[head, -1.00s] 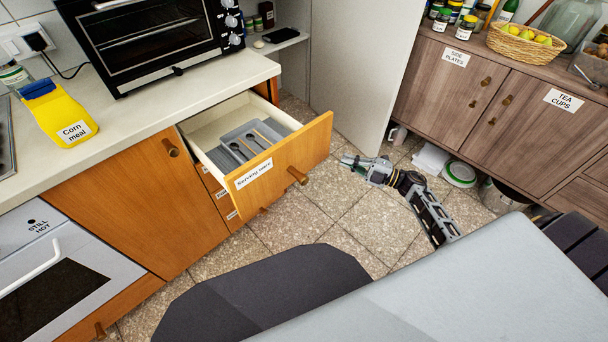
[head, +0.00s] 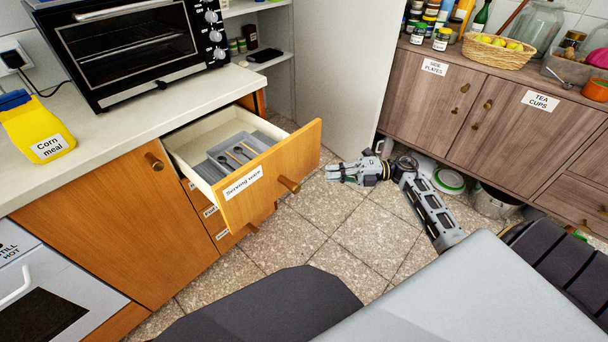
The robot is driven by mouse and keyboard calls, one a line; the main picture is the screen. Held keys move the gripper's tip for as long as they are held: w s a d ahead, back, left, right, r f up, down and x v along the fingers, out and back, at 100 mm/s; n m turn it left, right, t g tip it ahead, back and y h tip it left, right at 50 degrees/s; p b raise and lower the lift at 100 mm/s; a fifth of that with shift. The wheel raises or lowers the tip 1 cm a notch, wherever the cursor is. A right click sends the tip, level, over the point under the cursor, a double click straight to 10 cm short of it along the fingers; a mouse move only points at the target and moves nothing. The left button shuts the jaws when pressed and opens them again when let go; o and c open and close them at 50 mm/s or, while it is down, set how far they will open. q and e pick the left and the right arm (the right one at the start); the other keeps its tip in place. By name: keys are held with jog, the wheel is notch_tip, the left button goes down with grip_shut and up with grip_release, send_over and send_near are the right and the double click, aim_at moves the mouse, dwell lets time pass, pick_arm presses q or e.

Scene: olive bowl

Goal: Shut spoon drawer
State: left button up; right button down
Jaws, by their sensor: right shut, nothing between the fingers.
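The spoon drawer (head: 262,184) is pulled out from the counter at the left. Its orange front carries a "Serving ware" label and a round wooden knob (head: 289,185). A grey cutlery tray (head: 214,168) with utensils lies inside it. My right gripper (head: 330,172) is shut and empty, to the right of the drawer front and apart from it. Its fingers point left toward the drawer's right end. My left gripper is not in view.
A counter (head: 120,125) with a toaster oven (head: 130,45) and a yellow corn meal bag (head: 35,130) is above the drawer. A tall pale door panel (head: 340,70) stands behind. A wooden cabinet (head: 480,110) is at the right. Tiled floor (head: 285,235) in front of the drawer is clear.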

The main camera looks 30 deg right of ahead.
jog(key=shift+a, duration=0.1)
send_near(283, 175)
jog(key=x, duration=0.3)
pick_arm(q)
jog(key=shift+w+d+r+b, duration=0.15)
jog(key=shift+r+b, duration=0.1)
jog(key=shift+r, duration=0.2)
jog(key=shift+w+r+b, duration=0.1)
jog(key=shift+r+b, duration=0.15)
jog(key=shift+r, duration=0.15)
pick_arm(e)
jog(key=shift+x, duration=0.8)
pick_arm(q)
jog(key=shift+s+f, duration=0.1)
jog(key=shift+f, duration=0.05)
pick_arm(e)
jog(key=shift+w, duration=0.1)
